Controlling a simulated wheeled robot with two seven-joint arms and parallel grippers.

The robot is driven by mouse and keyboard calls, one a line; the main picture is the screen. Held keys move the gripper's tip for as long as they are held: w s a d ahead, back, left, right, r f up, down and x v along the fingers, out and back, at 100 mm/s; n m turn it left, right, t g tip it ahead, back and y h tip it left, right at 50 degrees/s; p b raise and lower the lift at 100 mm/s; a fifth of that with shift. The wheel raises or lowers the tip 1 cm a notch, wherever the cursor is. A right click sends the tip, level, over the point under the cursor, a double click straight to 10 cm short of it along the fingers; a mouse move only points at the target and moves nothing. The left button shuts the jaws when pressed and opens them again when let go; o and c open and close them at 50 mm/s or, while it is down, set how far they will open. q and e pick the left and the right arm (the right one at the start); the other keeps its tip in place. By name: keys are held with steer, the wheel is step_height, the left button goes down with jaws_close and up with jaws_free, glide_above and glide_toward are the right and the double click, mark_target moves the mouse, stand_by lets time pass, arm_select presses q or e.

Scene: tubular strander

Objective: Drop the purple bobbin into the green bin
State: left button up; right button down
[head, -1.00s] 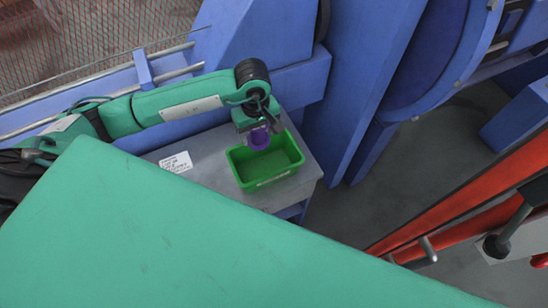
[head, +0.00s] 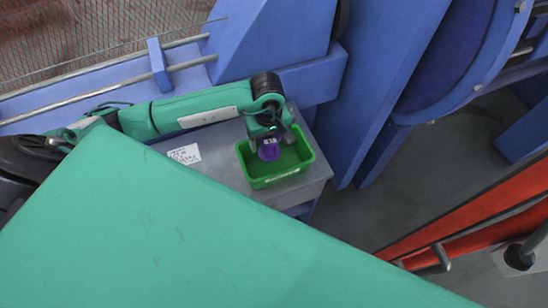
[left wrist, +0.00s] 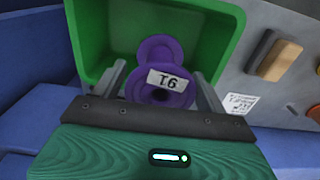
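The green bin (head: 256,181) stands on a grey table. Its green wall (left wrist: 92,40) also fills the upper part of the left wrist view. My left gripper (head: 267,140) is above the bin, pointing down. In the left wrist view its two fingers (left wrist: 160,85) are spread on either side of the purple bobbin, with narrow gaps, so it looks open. The purple bobbin (head: 269,152) is just below the gripper, within the bin's outline. In the left wrist view the bobbin (left wrist: 178,97) is tilted, with a white label. I cannot tell whether it touches the bin floor. My right gripper is not in view.
The grey table (head: 222,176) carries a white label (head: 185,154) left of the bin. Blue machine frames (head: 385,80) rise behind and to the right. A red-orange beam (head: 480,215) runs at lower right. A large green surface (head: 150,220) covers the foreground.

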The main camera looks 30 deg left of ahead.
arm_select(q)
steer(key=shift+o, duration=0.9)
step_height(320, 180, up, 14)
steer(key=b, duration=0.2)
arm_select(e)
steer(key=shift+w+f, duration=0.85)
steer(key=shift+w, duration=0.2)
arm_select(q)
steer(key=shift+f, duration=0.1)
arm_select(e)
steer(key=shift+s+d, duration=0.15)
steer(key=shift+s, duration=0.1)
